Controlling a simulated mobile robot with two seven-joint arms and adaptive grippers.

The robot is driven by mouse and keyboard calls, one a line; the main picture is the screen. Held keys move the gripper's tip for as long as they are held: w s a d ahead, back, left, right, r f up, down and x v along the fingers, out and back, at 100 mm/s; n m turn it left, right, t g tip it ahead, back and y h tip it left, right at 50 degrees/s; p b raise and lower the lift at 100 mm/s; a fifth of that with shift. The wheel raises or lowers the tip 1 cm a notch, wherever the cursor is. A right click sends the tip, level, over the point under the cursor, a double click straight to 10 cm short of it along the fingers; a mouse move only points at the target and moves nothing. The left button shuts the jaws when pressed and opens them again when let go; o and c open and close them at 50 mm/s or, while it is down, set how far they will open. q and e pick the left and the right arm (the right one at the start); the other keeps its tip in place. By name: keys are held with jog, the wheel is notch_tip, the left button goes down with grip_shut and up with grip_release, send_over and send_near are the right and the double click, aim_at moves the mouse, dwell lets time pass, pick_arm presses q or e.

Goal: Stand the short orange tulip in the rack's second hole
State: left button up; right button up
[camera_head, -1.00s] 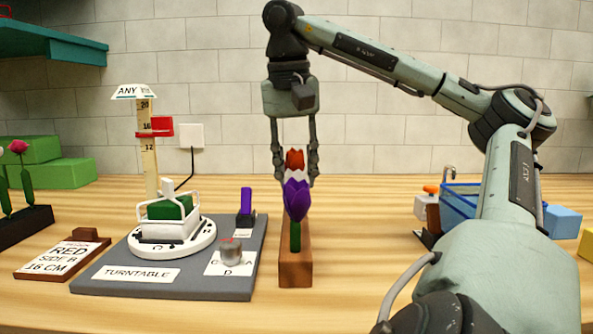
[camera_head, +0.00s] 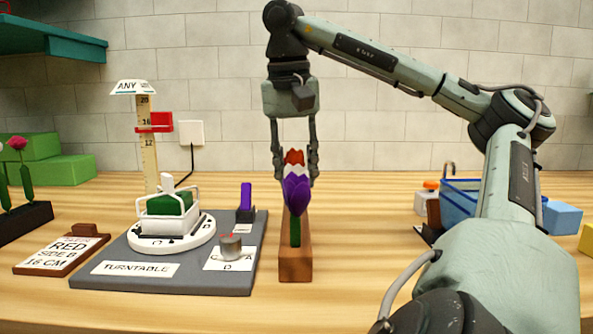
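The wooden rack (camera_head: 295,268) stands upright-end-on in the middle of the table, running away from me. A purple tulip (camera_head: 296,193) with a green stem stands at its near end. Behind it show white petals (camera_head: 293,172) and, above them, an orange-red tulip head (camera_head: 294,157). Their stems and the rack's holes are hidden by the purple tulip. My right gripper (camera_head: 295,180) points down with its fingers apart, one on each side of these flowers. I see gaps between the fingers and the orange-red head. My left gripper is out of view.
A grey turntable board (camera_head: 180,283) with a ruler post (camera_head: 148,165) stands left of the rack. A sign (camera_head: 62,256) and a dark flower holder (camera_head: 22,222) are further left. A blue crate (camera_head: 458,200) stands at right. Bare table lies right of the rack.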

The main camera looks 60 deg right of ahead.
jog(key=shift+f, duration=0.4)
dwell(0.6)
dwell(0.7)
jog(key=o, duration=0.8)
